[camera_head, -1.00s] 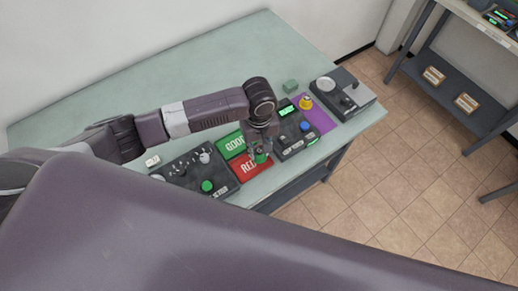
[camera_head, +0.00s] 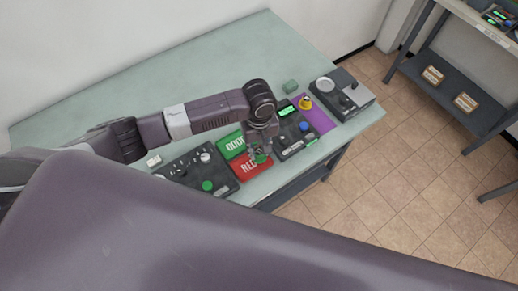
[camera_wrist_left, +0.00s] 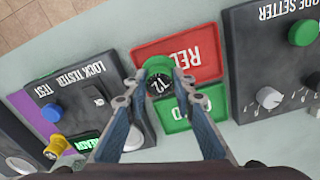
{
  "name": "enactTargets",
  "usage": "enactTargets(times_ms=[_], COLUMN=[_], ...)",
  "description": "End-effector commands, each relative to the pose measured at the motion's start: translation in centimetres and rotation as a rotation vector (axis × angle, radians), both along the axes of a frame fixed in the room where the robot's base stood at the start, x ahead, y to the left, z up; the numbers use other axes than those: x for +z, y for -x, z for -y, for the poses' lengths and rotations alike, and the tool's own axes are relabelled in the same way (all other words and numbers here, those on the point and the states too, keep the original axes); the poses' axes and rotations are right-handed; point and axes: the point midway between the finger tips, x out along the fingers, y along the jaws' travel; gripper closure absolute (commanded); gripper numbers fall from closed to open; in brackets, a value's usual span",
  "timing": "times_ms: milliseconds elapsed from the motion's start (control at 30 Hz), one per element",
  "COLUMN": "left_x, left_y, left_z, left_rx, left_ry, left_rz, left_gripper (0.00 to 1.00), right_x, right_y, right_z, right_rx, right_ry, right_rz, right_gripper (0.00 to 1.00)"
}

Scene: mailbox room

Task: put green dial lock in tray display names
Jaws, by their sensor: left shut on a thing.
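A green dial lock with a black numbered face (camera_wrist_left: 158,80) is between the fingertips of my left gripper (camera_wrist_left: 152,84), which is shut on it. In the head view the gripper (camera_head: 259,150) hides most of the lock. The lock is over the red tray (camera_wrist_left: 200,50), near its border with the green tray (camera_wrist_left: 212,100); whether it touches is unclear. The red tray (camera_head: 248,171) has white lettering, partly covered, and the green tray (camera_head: 230,143) reads "GOOD". My right gripper is not visible.
The code setter (camera_head: 198,172) lies left of the trays in the head view. A yellow piece (camera_head: 306,102) sits on a purple mat (camera_head: 322,119) beside the tester. A grey device (camera_head: 342,93) stands at the right end. The table's back left (camera_head: 150,85) is clear.

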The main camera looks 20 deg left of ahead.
Motion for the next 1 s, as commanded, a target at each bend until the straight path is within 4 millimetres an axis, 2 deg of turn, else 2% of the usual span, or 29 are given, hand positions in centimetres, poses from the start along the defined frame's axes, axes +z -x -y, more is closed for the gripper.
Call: enactTargets(times_ms=[367, 1000], left_x=[-0.2, -2.1], left_y=[0.0, 0.0], left_z=[0.0, 0.1], left_rx=[0.0, 0.0], left_ry=[0.0, 0.001], left_rz=[0.0, 0.0], left_gripper=[1.0, 1.0], right_x=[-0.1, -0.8], right_y=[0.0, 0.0], right_z=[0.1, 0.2], right_rx=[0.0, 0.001], right_ry=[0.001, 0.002], right_rz=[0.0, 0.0], right_gripper=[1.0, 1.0])
